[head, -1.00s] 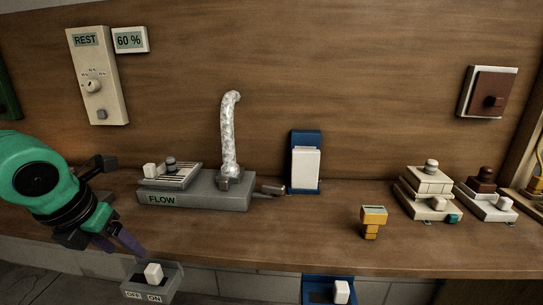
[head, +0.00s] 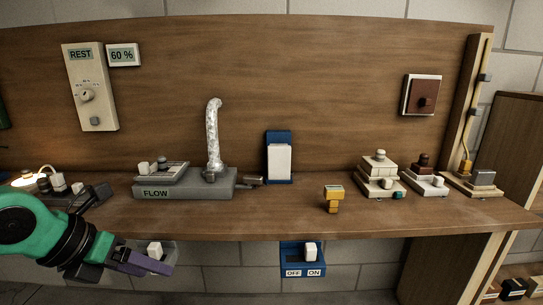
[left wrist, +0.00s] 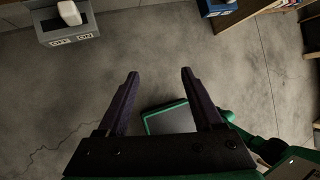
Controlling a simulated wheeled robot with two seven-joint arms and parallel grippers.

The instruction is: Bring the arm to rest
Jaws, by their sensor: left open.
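My left arm, green with a dark wrist, comes in at the lower left of the head view. Its gripper (head: 150,262) has purple fingers in front of the bench edge, overlapping a grey switch box (head: 170,247) with a white rocker. In the left wrist view the gripper (left wrist: 159,75) is open and empty, its two fingers apart above the floor. The grey switch box (left wrist: 70,38), marked OFF and ON, lies beyond the fingers at the upper left. My right gripper is in neither view.
The wooden bench (head: 280,218) holds a grey FLOW unit (head: 200,188), a yellow device (head: 333,198) and several small switch blocks. A REST panel (head: 90,85) hangs on the back board. A blue OFF/ON box (head: 292,260) hangs under the front edge. Bare floor (left wrist: 235,75) lies below my gripper.

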